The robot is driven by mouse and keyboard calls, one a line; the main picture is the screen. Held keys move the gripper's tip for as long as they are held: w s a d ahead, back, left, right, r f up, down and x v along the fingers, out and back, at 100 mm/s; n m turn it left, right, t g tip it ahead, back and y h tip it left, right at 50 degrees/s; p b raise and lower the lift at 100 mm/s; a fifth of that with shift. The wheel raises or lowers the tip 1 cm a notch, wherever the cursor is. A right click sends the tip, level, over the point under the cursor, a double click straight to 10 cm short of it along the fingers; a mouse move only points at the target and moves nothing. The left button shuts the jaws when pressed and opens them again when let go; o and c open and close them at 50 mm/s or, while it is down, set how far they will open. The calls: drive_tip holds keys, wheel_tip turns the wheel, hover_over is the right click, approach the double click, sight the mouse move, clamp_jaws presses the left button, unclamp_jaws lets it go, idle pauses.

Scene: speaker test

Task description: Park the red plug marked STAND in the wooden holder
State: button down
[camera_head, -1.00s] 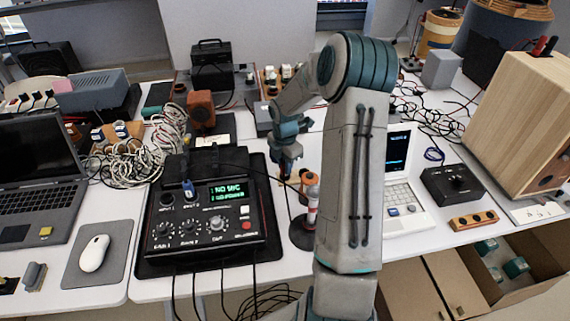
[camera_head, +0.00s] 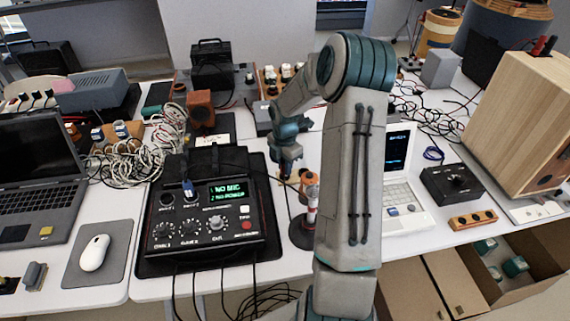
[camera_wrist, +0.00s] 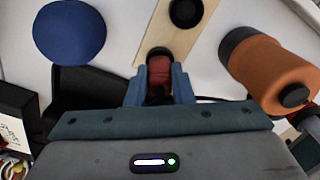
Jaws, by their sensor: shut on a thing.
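The red plug (camera_wrist: 159,73) is between the two blue fingers of my gripper (camera_wrist: 160,88) in the wrist view. My gripper is shut on it, and no marking on it can be read. The pale wooden holder (camera_wrist: 172,37) lies just beyond and under the plug, with a round black opening clear at its far end. The plug overlaps the holder's near end; I cannot tell whether it is seated or just above. In the head view my gripper (camera_head: 287,170) is low over the table, right of the black control box, and the plug is not clear there.
An orange cylinder (camera_wrist: 270,70) with dark ends is close right of my gripper, and a blue round thing (camera_wrist: 68,32) is at left. The black control box (camera_head: 208,214) shows a green display. A white laptop (camera_head: 402,195) stands right of my arm.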

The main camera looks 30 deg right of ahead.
drive_tip(key=c, duration=1.2)
unclamp_jaws()
drive_tip(key=shift+r, duration=0.1)
wheel_tip(320, 180, up, 13)
drive_tip(key=s+a+r+m+h, duration=0.1)
drive_tip(key=s+a+r+m, duration=0.3)
drive_tip(key=a+r, duration=0.1)
drive_tip(key=s+a+r+m+t, duration=0.1)
drive_tip(key=s+a+m, duration=0.2)
drive_tip(key=s+m, duration=0.2)
drive_tip(key=s+a+r+m+t, duration=0.1)
drive_tip(key=s+a+m, duration=0.3)
drive_tip(key=s, duration=0.5)
drive_tip(key=s+a+r+m+y, duration=0.1)
drive_tip(key=s+a+m, duration=0.3)
drive_tip(key=s+m, duration=0.3)
drive_tip(key=shift+s+m+t, duration=0.1)
drive_tip(key=shift+m+t, duration=0.3)
drive_tip(key=shift+m, duration=0.1)
